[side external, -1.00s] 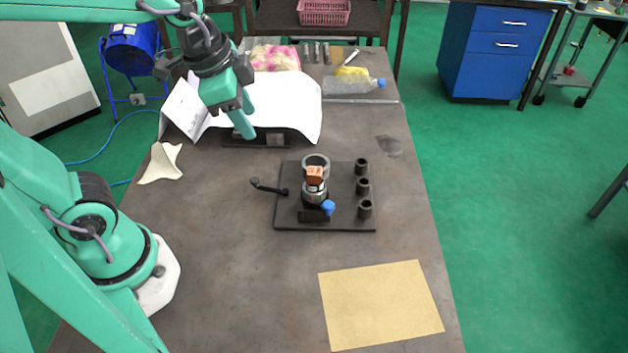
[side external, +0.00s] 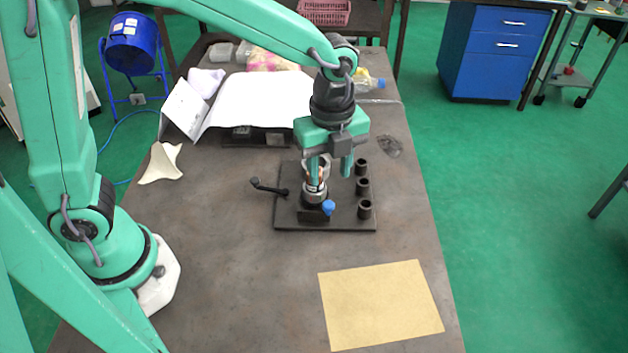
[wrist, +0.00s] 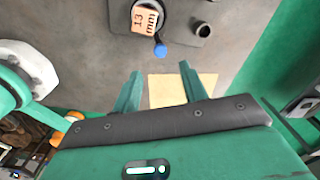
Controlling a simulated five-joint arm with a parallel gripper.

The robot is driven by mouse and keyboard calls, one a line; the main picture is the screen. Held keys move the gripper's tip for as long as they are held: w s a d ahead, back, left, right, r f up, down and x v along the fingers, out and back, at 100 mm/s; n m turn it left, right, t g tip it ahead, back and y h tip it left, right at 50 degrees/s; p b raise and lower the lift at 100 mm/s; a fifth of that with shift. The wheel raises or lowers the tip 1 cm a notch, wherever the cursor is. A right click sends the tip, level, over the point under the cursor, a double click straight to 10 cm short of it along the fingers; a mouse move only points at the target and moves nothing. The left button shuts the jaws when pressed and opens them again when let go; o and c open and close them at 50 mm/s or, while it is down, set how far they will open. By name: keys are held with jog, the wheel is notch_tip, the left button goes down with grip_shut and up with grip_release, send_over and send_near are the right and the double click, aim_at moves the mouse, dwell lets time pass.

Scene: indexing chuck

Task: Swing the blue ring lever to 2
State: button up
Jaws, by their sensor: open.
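The chuck (side external: 315,197) stands upright on a dark square base plate (side external: 348,223). The blue ring lever's round blue end (side external: 328,207) sticks out at the chuck's front right; it also shows in the wrist view (wrist: 160,50). A copper-coloured block marked "13 mm" (wrist: 145,19) sits in the top of the chuck. My gripper (side external: 332,175) is open, its fingers pointing down over the back of the plate, behind the blue end and partly hiding the chuck top. In the wrist view my fingers (wrist: 159,78) are apart with nothing between them. No number 2 is readable.
Three dark sockets (side external: 363,187) stand along the plate's right side. A black crank handle (side external: 268,187) lies at its left. A tan sheet (side external: 381,304) lies at the front right. White paper (side external: 258,95) and a bottle (side external: 368,84) are behind. The table's front left is bare.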

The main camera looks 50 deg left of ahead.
aim_at(328, 204)
jog(key=shift+f, duration=0.15)
jog(key=shift+f, duration=3.8)
jog(key=shift+c, duration=0.2)
grip_shut()
